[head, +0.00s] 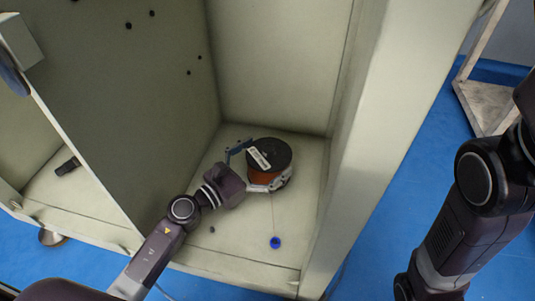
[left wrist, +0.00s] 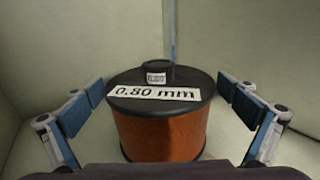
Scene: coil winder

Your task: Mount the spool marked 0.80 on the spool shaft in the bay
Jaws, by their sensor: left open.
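The spool marked 0.80 mm (left wrist: 160,136) has a black top flange, a white label and copper-coloured winding. It stands upright on the bay floor (head: 240,225), near the back wall, and also shows in the head view (head: 276,152). A short black labelled hub (left wrist: 156,72) rises from its top. My left gripper (head: 268,162) is open around the spool, one finger on each side. The wrist view shows gaps between the finger pads and the spool. The spool's underside is hidden, so I cannot tell whether a shaft is in it. My right gripper is out of view.
Pale walls enclose the bay; the right wall's edge (head: 370,150) stands close to the spool. A small blue ring (head: 275,242) lies on the floor in front, with a thin line running up towards the spool. A dark object (head: 67,166) sits in the left compartment.

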